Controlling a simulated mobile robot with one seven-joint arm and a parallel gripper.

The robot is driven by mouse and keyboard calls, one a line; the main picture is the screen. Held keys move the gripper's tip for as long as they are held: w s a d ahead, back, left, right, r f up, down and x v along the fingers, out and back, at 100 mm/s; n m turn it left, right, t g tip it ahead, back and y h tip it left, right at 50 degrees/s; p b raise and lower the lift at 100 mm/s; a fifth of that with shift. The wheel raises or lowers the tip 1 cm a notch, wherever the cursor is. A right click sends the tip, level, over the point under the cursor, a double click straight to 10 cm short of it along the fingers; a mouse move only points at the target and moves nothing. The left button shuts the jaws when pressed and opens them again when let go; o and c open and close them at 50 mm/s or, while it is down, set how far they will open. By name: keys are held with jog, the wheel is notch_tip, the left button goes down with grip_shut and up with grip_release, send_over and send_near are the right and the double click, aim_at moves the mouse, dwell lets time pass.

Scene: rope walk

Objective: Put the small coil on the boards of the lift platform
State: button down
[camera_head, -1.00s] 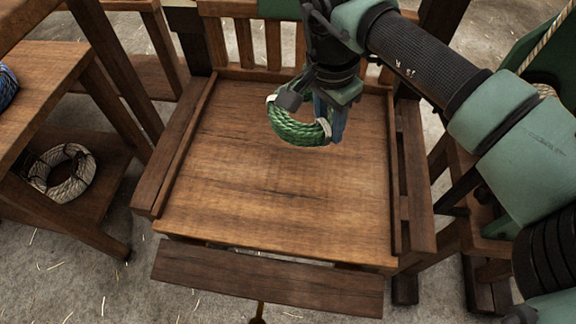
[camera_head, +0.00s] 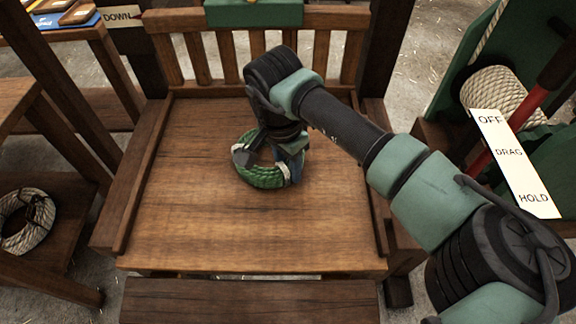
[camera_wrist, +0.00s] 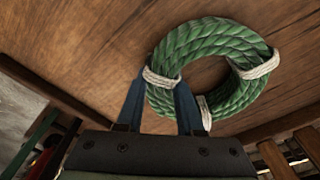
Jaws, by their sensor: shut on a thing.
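The small coil (camera_head: 262,176) is green rope bound with white ties. In the head view it is over the middle of the lift platform's boards (camera_head: 210,230), low, at or close to the wood; I cannot tell whether it touches. My gripper (camera_head: 290,160) is shut on the coil's right side and partly hides it. In the wrist view the coil (camera_wrist: 215,45) stands out beyond my gripper (camera_wrist: 160,100), whose two blue fingers hold it beside a white tie. The boards (camera_wrist: 100,40) fill the background there.
Raised side rails and a slatted back (camera_head: 340,50) edge the platform. A pale coil (camera_head: 27,222) lies on a low shelf at left. A DOWN sign (camera_head: 119,16) is at back left. At right are an OFF, DRAG, HOLD plate (camera_head: 515,163) and a red lever (camera_head: 520,120). The front boards are clear.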

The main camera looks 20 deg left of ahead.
jog(key=shift+f, duration=0.1)
jog(key=shift+f, duration=0.1)
jog(key=c, duration=0.5)
grip_release()
jog(key=shift+c, duration=0.2)
notch_tip(320, 180, up, 12)
jog(key=s+p, duration=0.1)
jog(key=shift+a+p, duration=0.35)
jog(key=shift+s, duration=0.15)
